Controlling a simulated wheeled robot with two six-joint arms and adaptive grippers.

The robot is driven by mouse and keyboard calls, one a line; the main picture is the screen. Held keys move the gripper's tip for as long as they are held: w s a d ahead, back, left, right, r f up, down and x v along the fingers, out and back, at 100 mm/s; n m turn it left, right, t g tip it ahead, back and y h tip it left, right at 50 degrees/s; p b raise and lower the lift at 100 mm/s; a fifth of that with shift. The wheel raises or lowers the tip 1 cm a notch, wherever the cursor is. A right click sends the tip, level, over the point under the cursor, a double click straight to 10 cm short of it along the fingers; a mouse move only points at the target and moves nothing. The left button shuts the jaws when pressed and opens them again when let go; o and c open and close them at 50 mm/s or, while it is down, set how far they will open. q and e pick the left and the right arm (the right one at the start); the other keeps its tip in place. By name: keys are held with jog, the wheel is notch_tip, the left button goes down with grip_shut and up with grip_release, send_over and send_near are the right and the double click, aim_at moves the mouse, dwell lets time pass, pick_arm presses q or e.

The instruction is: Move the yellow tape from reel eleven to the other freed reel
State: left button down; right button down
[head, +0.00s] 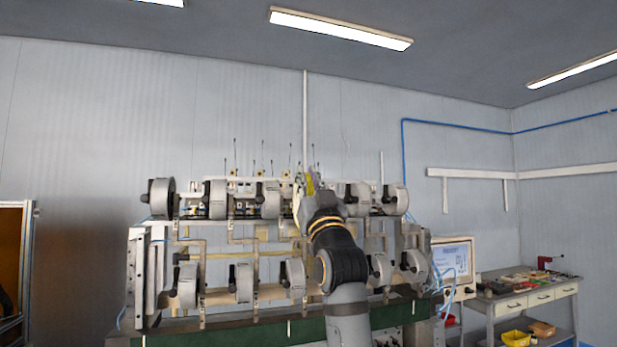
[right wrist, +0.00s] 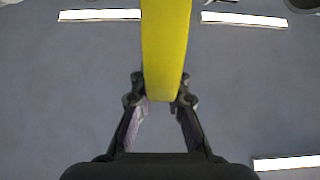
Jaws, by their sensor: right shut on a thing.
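The yellow tape (right wrist: 165,45) shows in the right wrist view as a broad yellow band running from the top edge down between the fingers. My right gripper (right wrist: 160,88) is shut on its lower end. In the head view, my right gripper (head: 312,192) is raised at the upper row of the coil winder, and a sliver of the yellow tape (head: 309,183) shows at it. Grey reels stand in an upper row (head: 217,199) and a lower row (head: 243,283). My right arm hides part of the middle of both rows. I cannot read reel numbers. My left gripper is out of view.
Thin upright rods rise behind the upper row. A control screen (head: 453,256) stands right of the winder. A workbench (head: 528,287) with small items, and yellow and orange bins (head: 516,338) below, is at the right. The space above the winder is mostly clear.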

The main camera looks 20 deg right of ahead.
dwell(0.3)
jog(key=shift+w+r, duration=0.1)
jog(key=shift+w, duration=0.1)
jog(key=shift+w+a+p, duration=0.1)
jog(key=shift+w+p, duration=2.55)
jog(key=shift+w, duration=1.15)
jog(key=shift+d+b, duration=0.8)
jog(key=shift+d, duration=1.65)
jog(key=c, duration=1.6)
grip_release()
